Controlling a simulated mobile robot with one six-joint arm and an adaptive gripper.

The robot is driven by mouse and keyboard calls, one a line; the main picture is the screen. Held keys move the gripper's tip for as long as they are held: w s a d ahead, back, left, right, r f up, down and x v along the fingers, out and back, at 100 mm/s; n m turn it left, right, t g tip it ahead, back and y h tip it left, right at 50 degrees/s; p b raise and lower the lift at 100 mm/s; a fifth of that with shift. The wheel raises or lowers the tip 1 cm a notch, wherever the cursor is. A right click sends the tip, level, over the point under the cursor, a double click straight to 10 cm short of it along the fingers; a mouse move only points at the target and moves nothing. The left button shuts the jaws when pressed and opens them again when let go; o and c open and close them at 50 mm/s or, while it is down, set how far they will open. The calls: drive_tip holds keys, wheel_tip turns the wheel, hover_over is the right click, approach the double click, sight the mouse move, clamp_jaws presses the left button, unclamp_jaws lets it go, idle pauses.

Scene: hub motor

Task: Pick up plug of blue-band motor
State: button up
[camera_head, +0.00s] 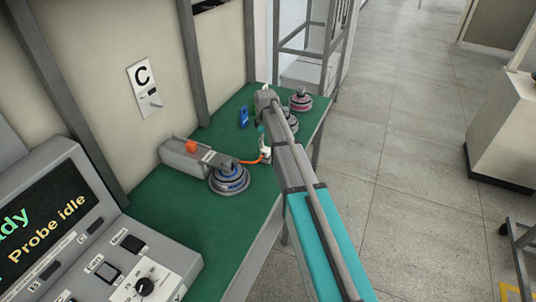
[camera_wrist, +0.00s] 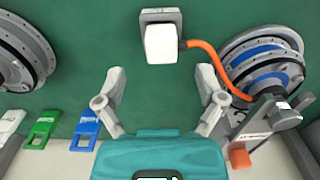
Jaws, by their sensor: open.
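The blue-band motor (camera_head: 230,180) sits on the green bench, and shows at the right in the wrist view (camera_wrist: 265,62). An orange cable (camera_wrist: 207,58) runs from it to a white plug (camera_wrist: 162,44). The plug is against a small grey square piece (camera_wrist: 160,14) at the top centre. In the head view the plug (camera_head: 265,154) is partly hidden beside my arm. My gripper (camera_wrist: 160,78) is open and empty, its fingers spread below the plug in the wrist picture, with the plug centred between them but beyond the tips.
A grey fixture with an orange block (camera_head: 191,146) stands by the blue-band motor. A pink-band motor (camera_head: 300,101) stands at the bench's far end. Blue (camera_wrist: 87,127), green (camera_wrist: 43,128) and white (camera_wrist: 10,123) tags lie at lower left in the wrist view, below another motor (camera_wrist: 20,55).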

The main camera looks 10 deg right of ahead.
sight(265, 149)
drive_tip(key=shift+s+a+f+b, duration=0.1)
drive_tip(key=shift+f+b, duration=2.45)
drive_tip(key=shift+f, duration=0.05)
drive_tip(key=shift+c, duration=0.2)
clamp_jaws()
